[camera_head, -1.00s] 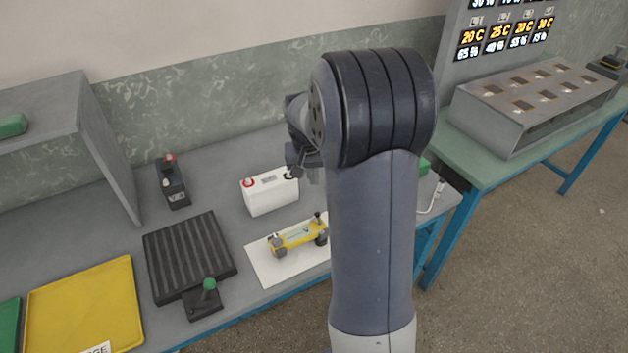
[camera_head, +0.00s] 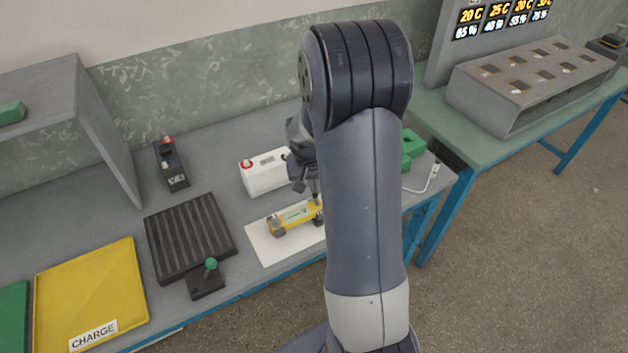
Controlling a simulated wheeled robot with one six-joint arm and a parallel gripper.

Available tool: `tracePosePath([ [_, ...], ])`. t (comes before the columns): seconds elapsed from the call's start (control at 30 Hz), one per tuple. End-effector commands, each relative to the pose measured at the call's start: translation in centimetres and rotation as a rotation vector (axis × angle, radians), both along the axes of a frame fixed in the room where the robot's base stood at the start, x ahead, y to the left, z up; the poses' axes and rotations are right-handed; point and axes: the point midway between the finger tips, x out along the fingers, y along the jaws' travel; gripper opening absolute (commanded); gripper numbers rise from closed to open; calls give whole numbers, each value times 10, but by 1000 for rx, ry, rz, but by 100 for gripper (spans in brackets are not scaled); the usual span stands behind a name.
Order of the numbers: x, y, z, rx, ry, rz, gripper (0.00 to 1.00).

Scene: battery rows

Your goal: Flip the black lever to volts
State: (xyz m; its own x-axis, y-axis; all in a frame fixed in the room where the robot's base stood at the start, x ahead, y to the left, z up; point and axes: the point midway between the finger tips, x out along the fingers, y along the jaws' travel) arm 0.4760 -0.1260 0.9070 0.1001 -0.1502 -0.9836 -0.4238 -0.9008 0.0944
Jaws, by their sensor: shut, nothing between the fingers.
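A yellow device (camera_head: 296,216) with a pale face and dark round parts at its ends lies on a white sheet (camera_head: 264,249). I cannot make out a black lever or a volts mark on it for certain; its right end is partly hidden by my gripper and arm. My gripper (camera_head: 314,192) is shut and empty, pointing down just above the device's right end. Whether it touches is too small to tell. A black box (camera_head: 171,170) with a red top part and a small unreadable white label stands at the back left.
A white battery-like box (camera_head: 262,176) stands close behind the device, beside my gripper. A ribbed black tray (camera_head: 190,238), a green-knobbed lever (camera_head: 211,265) and a yellow tray (camera_head: 90,290) lie left. A green object (camera_head: 412,148) and white cable (camera_head: 425,187) are right.

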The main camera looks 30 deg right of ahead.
Motion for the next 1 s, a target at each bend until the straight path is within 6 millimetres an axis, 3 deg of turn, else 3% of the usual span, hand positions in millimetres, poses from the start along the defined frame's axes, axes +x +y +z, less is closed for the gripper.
tracePosePath([
  [1.0,-7,-1,2,5,-135,-2,0],
])
